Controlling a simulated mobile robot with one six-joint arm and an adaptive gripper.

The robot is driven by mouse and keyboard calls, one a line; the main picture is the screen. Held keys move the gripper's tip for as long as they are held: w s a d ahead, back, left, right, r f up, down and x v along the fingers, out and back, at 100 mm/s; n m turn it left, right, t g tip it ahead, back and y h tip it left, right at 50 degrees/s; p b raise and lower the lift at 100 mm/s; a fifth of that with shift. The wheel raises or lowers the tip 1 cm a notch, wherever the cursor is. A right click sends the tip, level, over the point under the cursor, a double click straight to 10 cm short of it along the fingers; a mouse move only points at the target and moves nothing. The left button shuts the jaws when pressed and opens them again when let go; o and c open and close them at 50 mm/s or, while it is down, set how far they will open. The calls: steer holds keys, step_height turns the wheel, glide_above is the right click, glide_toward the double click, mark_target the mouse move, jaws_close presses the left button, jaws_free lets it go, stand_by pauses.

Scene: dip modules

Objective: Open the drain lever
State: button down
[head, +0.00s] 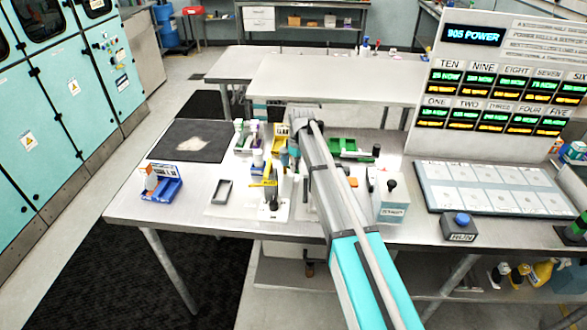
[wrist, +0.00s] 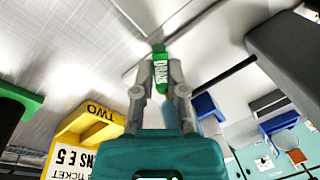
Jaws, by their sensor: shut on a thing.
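In the wrist view, a green lever (wrist: 159,52) with a white label reading "DRAIN" stands between the fingertips of my gripper (wrist: 160,72). The two grey fingers are closed on it from both sides. How far the lever is turned cannot be told, and its base is not clear. In the head view, my arm reaches over the crowded middle of the metal table, and its links hide much of the wrist and the lever.
A yellow ticket holder marked "TWO" (wrist: 85,130) is close on the left in the wrist view, with a dark block (wrist: 285,55) at right.

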steer(key=n, duration=0.1)
steer(key=w+n, duration=0.1)
steer(key=n, duration=0.3)
steer(key=shift+w+h, duration=0.3)
steer(key=shift+w, duration=0.05)
steer(key=c, duration=0.7)
jaws_free()
steer(key=shift+s+d, duration=0.1)
steer(key=shift+s, duration=0.05)
